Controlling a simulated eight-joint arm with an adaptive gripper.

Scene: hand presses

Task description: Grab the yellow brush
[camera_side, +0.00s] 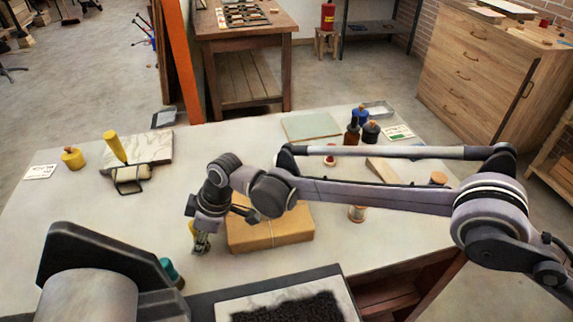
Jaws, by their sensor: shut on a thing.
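My gripper (201,243) points down, low over the white table, just left of the brown wrapped parcel. It is shut on a small yellow thing, which I take to be the yellow brush (192,228). Only a sliver of the brush shows at the left of the fingers; my gripper hides the rest. I cannot tell whether the brush touches the table.
The parcel (270,234) is close to the right of my gripper. A teal-topped item (171,270) stands in front. A yellow-handled roller (116,149) and a yellow pot (72,158) are at the left. Bottles (352,132) stand at the back right. The left-middle table is clear.

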